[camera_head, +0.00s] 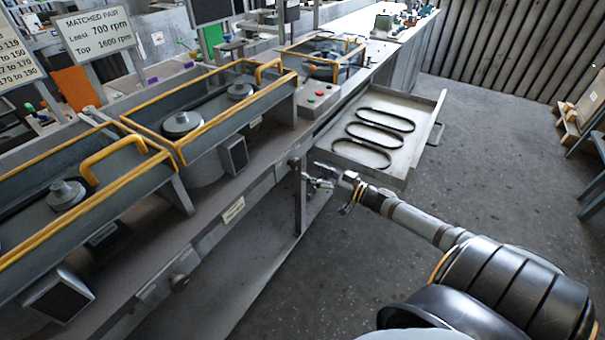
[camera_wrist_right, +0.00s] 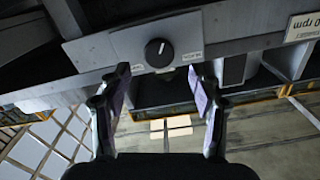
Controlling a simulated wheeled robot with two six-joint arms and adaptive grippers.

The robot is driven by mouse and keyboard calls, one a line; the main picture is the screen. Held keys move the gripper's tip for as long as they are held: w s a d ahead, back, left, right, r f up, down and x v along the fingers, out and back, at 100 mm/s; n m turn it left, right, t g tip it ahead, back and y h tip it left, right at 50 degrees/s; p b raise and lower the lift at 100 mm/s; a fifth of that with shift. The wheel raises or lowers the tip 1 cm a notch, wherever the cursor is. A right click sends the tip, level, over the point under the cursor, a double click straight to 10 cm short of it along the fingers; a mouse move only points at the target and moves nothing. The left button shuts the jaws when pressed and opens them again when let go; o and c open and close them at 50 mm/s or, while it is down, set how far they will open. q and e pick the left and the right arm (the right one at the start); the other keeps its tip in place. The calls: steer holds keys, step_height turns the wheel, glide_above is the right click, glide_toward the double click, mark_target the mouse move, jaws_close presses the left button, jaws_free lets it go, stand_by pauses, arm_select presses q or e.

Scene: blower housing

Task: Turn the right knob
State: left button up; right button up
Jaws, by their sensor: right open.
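The right knob (camera_head: 294,163) is small and round, on the front edge of the bench beside the tray. In the right wrist view the knob (camera_wrist_right: 159,53) is black with a white pointer line, on a pale plate. My right gripper (camera_head: 322,176) is close in front of it, just to its right in the head view. In the wrist view its open fingers (camera_wrist_right: 158,74) lie to either side of the knob's line, with a visible gap and nothing held. Contact with the knob is not seen. Another knob (camera_head: 180,282) sits further left along the bench. My left gripper is out of view.
An open metal tray (camera_head: 412,172) with several black belts juts out above and behind my right gripper. Yellow-framed guards (camera_head: 225,130) with pulleys stand on the bench. A control box with buttons (camera_head: 318,97) stands behind the knob.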

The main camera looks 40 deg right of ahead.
mark_target(297, 166)
steer(key=shift+b+x, duration=0.3)
steer(key=shift+x, duration=2)
steer(key=shift+d, duration=0.1)
steer(key=c, duration=1.2)
steer(key=shift+n, duration=0.3)
